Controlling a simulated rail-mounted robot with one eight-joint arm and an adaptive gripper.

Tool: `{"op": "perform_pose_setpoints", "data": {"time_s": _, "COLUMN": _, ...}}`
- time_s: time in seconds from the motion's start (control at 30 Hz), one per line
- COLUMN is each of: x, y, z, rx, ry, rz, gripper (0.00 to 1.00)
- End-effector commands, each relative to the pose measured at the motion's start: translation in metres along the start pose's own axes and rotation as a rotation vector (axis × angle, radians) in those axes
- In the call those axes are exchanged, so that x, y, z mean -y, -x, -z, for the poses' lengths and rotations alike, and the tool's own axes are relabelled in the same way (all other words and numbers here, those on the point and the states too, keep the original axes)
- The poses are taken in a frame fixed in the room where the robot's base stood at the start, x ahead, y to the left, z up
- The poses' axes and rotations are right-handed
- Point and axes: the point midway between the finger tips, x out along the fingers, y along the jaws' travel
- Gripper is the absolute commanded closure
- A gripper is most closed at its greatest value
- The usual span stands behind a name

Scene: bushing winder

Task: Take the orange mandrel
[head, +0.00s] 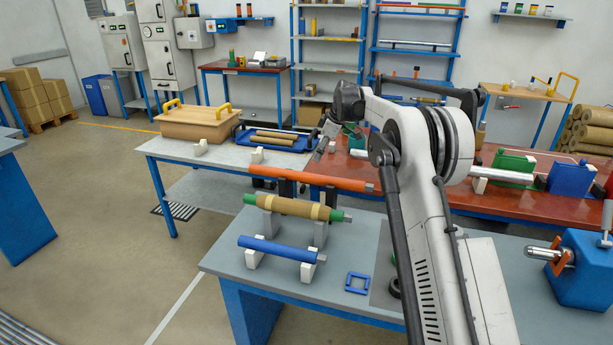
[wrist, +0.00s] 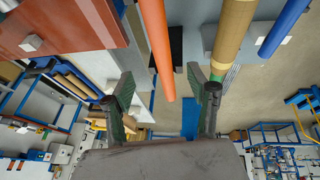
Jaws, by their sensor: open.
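The orange mandrel (head: 310,177) lies level across dark supports in the middle of the head view, with a grey tip at its right end. In the wrist view the orange mandrel (wrist: 155,40) runs from the top edge to a point between the two fingers. My gripper (wrist: 160,75) is open, one finger on each side of the mandrel's line, with nothing held. In the head view my gripper (head: 323,147) hangs above and behind the mandrel, apart from it. The finger tips are small and partly hidden there.
A brown wrapped mandrel with green ends (head: 297,208) and a blue mandrel (head: 278,248) lie on supports nearer the front. A blue square frame (head: 357,283) lies on the grey bench (head: 230,262). A red table (head: 440,180) stands behind. A blue machine (head: 585,270) stands at right.

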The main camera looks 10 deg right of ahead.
Motion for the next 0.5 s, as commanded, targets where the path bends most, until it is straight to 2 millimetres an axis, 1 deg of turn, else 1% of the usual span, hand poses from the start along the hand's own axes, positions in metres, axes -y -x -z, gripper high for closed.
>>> {"op": "perform_pose_setpoints", "data": {"time_s": 0.17, "x": -0.003, "y": -0.015, "z": -0.001, "rx": -0.003, "ry": 0.013, "rz": 0.005, "gripper": 0.46}}
{"op": "perform_pose_setpoints", "data": {"time_s": 0.5, "x": -0.003, "y": -0.072, "z": -0.001, "rx": -0.002, "ry": 0.013, "rz": 0.004, "gripper": 0.46}}
